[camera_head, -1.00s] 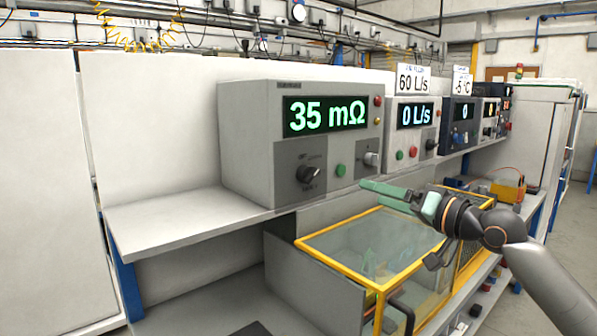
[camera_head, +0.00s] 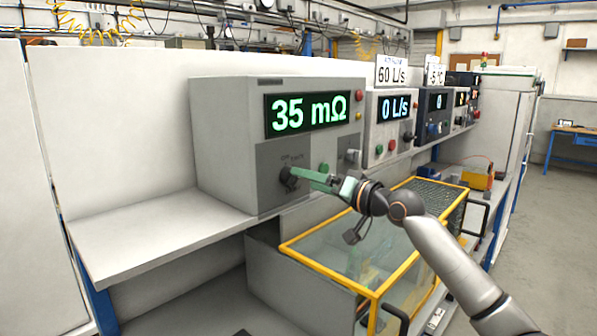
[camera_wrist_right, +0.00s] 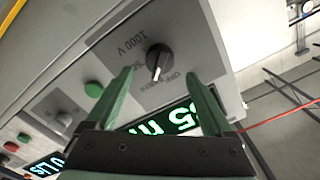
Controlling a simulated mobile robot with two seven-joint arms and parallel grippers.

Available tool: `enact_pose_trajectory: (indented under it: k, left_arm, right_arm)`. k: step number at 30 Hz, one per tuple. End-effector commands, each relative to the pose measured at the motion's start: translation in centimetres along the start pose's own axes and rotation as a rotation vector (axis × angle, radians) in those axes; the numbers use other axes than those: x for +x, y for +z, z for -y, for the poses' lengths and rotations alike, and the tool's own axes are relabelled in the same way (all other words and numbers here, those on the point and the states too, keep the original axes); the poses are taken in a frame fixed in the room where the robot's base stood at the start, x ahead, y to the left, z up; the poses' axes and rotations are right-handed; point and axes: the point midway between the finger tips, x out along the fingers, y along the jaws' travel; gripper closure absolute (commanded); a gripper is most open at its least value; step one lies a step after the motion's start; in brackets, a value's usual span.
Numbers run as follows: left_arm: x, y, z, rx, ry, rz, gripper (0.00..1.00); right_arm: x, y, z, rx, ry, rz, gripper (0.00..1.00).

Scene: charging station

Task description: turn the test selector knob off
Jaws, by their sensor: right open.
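The test selector knob (camera_head: 287,178) is a black round knob on the dark grey panel of the grey tester (camera_head: 226,150), whose display reads 35 mΩ. My right gripper (camera_head: 303,176) has green fingers and is in front of the knob, partly covering it in the head view. In the right wrist view the knob (camera_wrist_right: 158,60) shows a white pointer line, with "1000 V" printed beside it. There the open fingers (camera_wrist_right: 160,74) lie on either side of the knob's line, with their tips just short of it; contact is not visible. My left gripper is out of view.
A green button (camera_head: 323,168) and a smaller selector (camera_head: 352,157) sit right of the knob. The 0 L/s unit (camera_head: 393,125) stands further right. A yellow-framed clear box (camera_head: 350,255) is below the shelf (camera_head: 150,235). The shelf's left part is bare.

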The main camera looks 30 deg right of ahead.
Motion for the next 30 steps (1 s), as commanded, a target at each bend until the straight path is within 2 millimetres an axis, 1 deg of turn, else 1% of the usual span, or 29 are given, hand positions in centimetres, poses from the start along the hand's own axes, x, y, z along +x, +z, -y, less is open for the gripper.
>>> enact_pose_trajectory:
  k: [1, 3, 9, 13, 20, 23, 30]
  left_arm:
    - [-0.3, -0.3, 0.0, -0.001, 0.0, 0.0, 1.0]
    - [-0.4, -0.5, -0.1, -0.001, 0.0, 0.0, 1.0]
    - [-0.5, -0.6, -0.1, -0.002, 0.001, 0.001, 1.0]
    - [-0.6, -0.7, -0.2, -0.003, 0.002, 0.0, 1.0]
    - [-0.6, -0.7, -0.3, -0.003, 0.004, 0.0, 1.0]
    - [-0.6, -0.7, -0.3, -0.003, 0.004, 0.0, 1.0]
    - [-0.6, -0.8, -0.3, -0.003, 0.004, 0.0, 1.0]
  right_arm:
    - [0.9, -0.2, 0.2, 0.003, -0.001, -0.002, 0.14]
    - [2.0, -0.2, 0.2, 0.001, -0.001, -0.001, 0.14]
    - [3.7, -0.1, 0.0, 0.0, 0.0, -0.001, 0.14]
    - [4.1, 0.0, 0.0, -0.001, 0.001, -0.001, 0.14]
    - [4.1, 0.0, -0.1, -0.001, 0.001, -0.001, 0.14]
    - [4.1, 0.0, -0.1, -0.001, 0.001, -0.001, 0.23]
    - [4.1, 0.0, -0.1, -0.001, 0.001, -0.001, 0.5]
